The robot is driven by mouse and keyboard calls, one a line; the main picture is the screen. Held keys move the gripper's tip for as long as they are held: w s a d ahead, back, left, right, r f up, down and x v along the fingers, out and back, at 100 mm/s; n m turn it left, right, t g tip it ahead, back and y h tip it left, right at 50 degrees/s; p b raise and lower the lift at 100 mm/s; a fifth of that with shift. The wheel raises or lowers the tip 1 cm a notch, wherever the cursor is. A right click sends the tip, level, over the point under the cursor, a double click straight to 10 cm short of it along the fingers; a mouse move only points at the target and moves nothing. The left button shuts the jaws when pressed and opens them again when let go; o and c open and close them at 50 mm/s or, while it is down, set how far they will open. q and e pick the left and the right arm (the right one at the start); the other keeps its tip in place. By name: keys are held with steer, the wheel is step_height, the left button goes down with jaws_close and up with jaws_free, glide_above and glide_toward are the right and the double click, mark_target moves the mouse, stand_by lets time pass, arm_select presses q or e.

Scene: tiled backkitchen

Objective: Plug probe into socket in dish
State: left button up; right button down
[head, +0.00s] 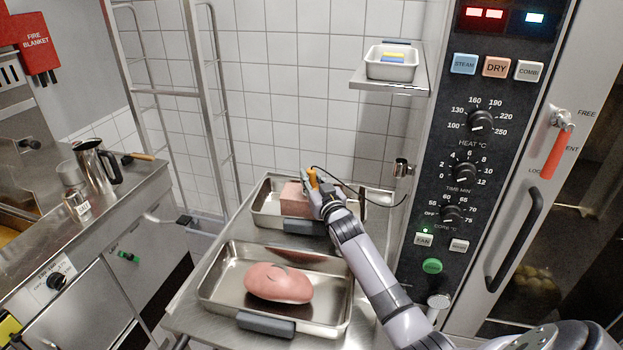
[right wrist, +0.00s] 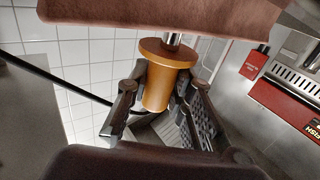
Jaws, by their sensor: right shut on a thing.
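My right gripper (head: 320,192) is shut on the orange handle of the probe (head: 312,178), at the rear dish (head: 267,221). In the right wrist view the probe's handle (right wrist: 165,85) is between the fingers, and its metal shaft meets the edge of a brownish-pink meat block (right wrist: 150,20). I cannot tell whether the tip is inside the block. The block (head: 294,201) sits in the rear dish, partly behind my gripper. A black cable runs from the probe toward the oven. No socket shows clearly in the dish. My left gripper is out of view.
A front dish (head: 215,293) holds a rounded pink meat piece (head: 278,283). A small metal holder (head: 402,167) sits on the oven's side (head: 420,190). A shelf (head: 390,85) with a small tray is above. A counter with a jug (head: 95,165) stands left.

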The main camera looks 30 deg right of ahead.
steer(key=shift+w+d+f, duration=0.15)
steer(key=shift+w+f, duration=0.1)
steer(key=shift+f, duration=0.55)
steer(key=shift+w+d+f, duration=0.1)
steer(key=shift+w+d, duration=0.15)
steer(key=shift+w, duration=0.15)
steer(key=shift+s+a+r, duration=0.15)
steer(key=shift+s+r, duration=0.1)
steer(key=shift+r, duration=0.15)
steer(key=shift+w+f, duration=0.15)
steer(key=shift+f, duration=0.25)
steer(key=shift+f+b, duration=0.15)
steer(key=shift+b, duration=0.25)
steer(key=c, duration=1.7)
jaws_free()
